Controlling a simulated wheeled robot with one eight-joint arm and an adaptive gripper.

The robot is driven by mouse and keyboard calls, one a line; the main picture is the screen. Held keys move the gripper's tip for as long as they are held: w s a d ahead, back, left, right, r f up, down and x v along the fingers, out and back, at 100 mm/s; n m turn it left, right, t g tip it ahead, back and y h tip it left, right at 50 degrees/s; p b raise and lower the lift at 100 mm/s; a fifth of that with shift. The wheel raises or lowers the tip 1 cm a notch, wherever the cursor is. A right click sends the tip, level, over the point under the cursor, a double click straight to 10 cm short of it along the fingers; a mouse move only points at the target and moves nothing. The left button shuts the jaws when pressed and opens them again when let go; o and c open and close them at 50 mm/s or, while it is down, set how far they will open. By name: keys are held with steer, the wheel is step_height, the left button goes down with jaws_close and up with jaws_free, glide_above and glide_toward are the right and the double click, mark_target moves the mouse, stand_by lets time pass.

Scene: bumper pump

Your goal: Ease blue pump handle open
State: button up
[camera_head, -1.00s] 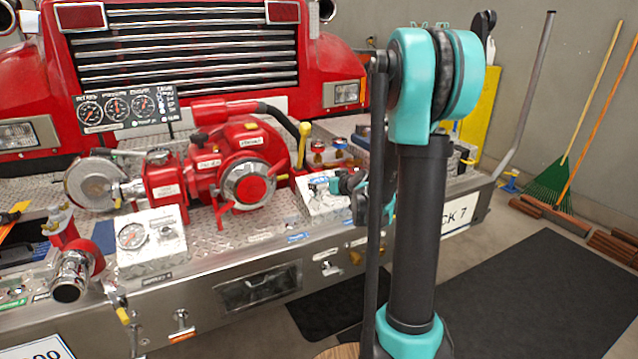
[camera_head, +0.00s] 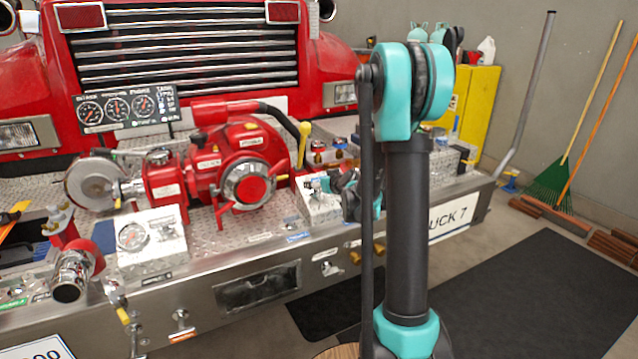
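A red pump (camera_head: 238,165) with a round chrome cap sits on the truck's diamond-plate bumper. I cannot clearly pick out a blue pump handle. A small blue label (camera_head: 298,237) is on the bumper's front edge, below a white control box (camera_head: 318,204). A silver handle (camera_head: 327,266) is on the bumper's front face, right of and below that label. My gripper (camera_head: 347,188) is at the right end of the white box, partly hidden by my arm. Its fingers are too small to read, and whether it touches the box is unclear.
Brass knobs (camera_head: 367,254) sit on the bumper face near my arm. A yellow-tipped lever (camera_head: 303,143) rises beside the pump. A gauge box (camera_head: 150,240) stands at left. A yellow cabinet (camera_head: 477,110) is at the back right. The dark floor mat (camera_head: 500,285) is clear.

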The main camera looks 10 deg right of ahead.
steer(key=c, duration=1.2)
steer(key=shift+o, duration=0.2)
steer(key=shift+s+d+r, duration=0.15)
steer(key=shift+s+r, duration=0.2)
steer(key=shift+r, duration=0.35)
steer(key=shift+s+d+r, duration=0.1)
steer(key=shift+s+r, duration=0.3)
steer(key=shift+r, duration=0.3)
steer(key=shift+s+d+r, duration=0.15)
steer(key=shift+s+r, duration=0.2)
steer(key=shift+r, duration=0.35)
steer(key=o, duration=1.7)
steer(key=shift+s, duration=0.1)
steer(key=v, duration=1.2)
